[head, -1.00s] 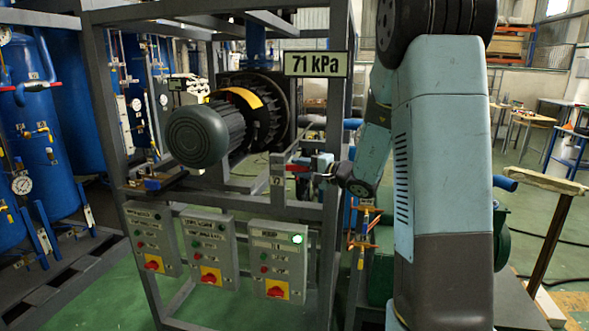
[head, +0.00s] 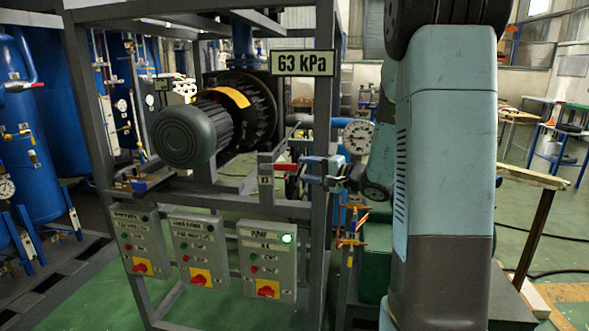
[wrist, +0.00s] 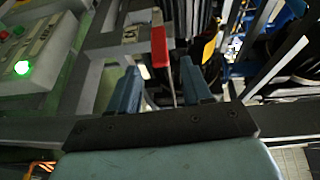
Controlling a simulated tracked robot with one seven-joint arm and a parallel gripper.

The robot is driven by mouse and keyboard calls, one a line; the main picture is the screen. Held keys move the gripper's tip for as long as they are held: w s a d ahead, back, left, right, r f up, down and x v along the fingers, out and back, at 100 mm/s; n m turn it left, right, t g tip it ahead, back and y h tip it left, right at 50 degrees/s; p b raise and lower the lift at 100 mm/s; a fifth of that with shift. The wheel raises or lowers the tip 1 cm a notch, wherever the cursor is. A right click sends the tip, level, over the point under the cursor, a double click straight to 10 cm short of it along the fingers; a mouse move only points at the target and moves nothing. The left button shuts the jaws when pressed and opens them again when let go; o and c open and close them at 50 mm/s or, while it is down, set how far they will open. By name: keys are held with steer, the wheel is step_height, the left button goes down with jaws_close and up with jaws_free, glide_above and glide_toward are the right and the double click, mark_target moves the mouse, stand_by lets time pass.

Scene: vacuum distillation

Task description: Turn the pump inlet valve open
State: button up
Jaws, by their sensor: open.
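The red valve handle (head: 285,167) is on the frame below the pump motor, beside a small grey plate, and points sideways in the head view. My gripper (head: 305,164) is just right of it, with its blue fingers pointing at it. In the wrist view, the red handle (wrist: 159,46) lies ahead of my open gripper (wrist: 159,70). Its thin grey stem runs down between the two fingers in the picture, and no finger visibly closes on it. The valve body is mostly hidden behind the fingers in the head view.
A display (head: 303,63) reads 63 kPa. The pump motor (head: 193,133) sits above the handle. Control boxes hang below; the right one (head: 267,259) has a lit green lamp. A dial gauge (head: 357,136) and frame post (head: 324,110) stand close to my gripper.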

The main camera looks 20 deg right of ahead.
steer(key=v, duration=0.6)
steer(key=shift+s+d, duration=0.2)
steer(key=shift+d, duration=0.05)
steer(key=s+a+r+n+g, duration=0.2)
steer(key=s+a+n+g, duration=0.55)
steer(key=s+a, duration=0.65)
steer(key=s+d+r+n+h, duration=0.2)
steer(key=s+d+h, duration=0.3)
steer(key=s+h, duration=0.6)
steer(key=shift+s+d, duration=0.25)
steer(key=shift+s, duration=0.9)
steer(key=shift+r, duration=0.15)
